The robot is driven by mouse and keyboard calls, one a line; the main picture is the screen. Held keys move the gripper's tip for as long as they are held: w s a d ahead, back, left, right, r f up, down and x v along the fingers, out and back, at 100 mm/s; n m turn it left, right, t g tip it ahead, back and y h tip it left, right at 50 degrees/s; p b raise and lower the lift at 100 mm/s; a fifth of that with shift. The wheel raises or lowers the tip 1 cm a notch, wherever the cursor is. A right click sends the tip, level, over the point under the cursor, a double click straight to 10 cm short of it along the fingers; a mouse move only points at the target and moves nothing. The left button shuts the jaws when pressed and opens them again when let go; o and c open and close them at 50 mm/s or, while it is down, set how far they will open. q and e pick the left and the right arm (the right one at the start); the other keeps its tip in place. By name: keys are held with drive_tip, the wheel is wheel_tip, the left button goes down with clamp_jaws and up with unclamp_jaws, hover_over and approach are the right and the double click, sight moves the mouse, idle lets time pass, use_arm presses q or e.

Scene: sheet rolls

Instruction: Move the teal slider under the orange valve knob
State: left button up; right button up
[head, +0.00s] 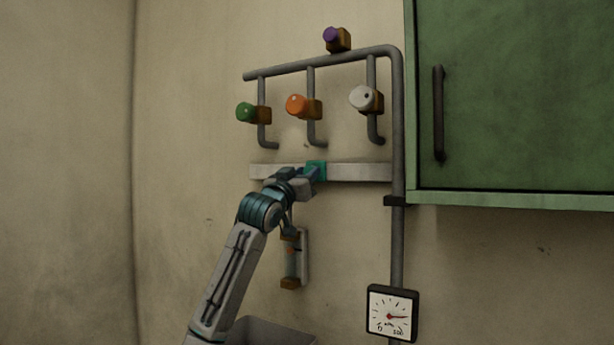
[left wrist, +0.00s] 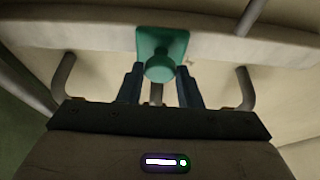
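The teal slider (head: 317,169) sits on the pale horizontal rail (head: 358,173) on the wall. It is below the orange valve knob (head: 297,105) and a little to its right, near that valve's pipe. In the left wrist view the slider (left wrist: 175,42) has a round teal knob facing me. My left gripper (head: 312,174) is at the slider. In the left wrist view its two fingers (left wrist: 160,72) stand on either side of the round knob, with a narrow gap seen at each side. My right gripper is not in view.
A green knob (head: 246,113) and a white knob (head: 362,98) flank the orange one; a purple knob (head: 331,35) is above. A green cabinet (head: 520,100) is at right, a gauge (head: 391,314) below. A small wall fixture (head: 302,257) hangs below the rail beside my arm.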

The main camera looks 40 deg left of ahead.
use_arm(q)
drive_tip(key=shift+o, duration=0.3)
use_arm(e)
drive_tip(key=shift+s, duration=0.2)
